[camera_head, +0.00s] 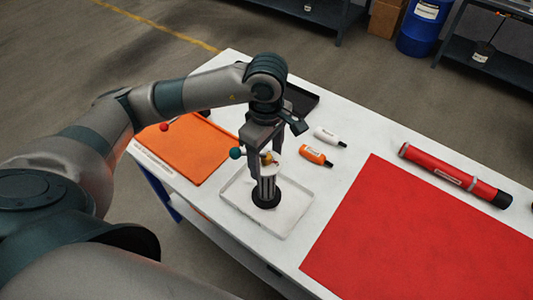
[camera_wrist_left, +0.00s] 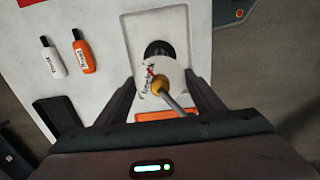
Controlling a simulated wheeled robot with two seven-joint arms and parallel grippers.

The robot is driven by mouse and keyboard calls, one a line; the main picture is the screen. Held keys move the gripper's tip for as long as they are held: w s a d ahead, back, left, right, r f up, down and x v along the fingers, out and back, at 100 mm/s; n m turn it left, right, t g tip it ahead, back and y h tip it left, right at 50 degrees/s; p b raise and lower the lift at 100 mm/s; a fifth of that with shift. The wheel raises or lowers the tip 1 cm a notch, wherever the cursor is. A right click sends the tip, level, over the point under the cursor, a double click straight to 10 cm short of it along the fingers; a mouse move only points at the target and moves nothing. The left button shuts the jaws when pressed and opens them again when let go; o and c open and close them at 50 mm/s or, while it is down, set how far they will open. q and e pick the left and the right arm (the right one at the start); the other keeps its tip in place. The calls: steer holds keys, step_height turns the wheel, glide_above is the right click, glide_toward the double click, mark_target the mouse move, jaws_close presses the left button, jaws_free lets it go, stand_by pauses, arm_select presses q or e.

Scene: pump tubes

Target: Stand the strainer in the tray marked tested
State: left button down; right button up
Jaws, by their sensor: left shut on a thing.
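My left gripper (camera_head: 264,150) points down over the table and is shut on a strainer (camera_head: 267,182), an upright ribbed cylinder with a black base, a pale top and a brass-coloured fitting. A thin rod leads from the fitting; a teal ball (camera_head: 235,153) shows beside it. In the left wrist view the strainer's pale round top (camera_wrist_left: 158,74) sits between the fingers, with its black base beyond. The strainer is over the middle of a white tray (camera_head: 233,199); I cannot tell whether its base touches the floor. No marking on this tray is readable. My right gripper is out of view.
An orange tray or mat (camera_head: 205,150) lies left, with a red ball (camera_head: 164,126) near it. A black tray (camera_head: 300,101) is behind. A red mat (camera_head: 420,240) and red cylinder (camera_head: 450,173) are right.

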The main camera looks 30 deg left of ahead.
arm_select(q)
steer(key=shift+f, duration=0.15)
steer(key=shift+f, duration=0.1)
steer(key=c, duration=0.5)
jaws_free()
steer(key=shift+r, duration=0.25)
steer(key=shift+r+b, duration=1.8)
steer(key=shift+r, duration=4.1)
steer(key=shift+s, duration=0.1)
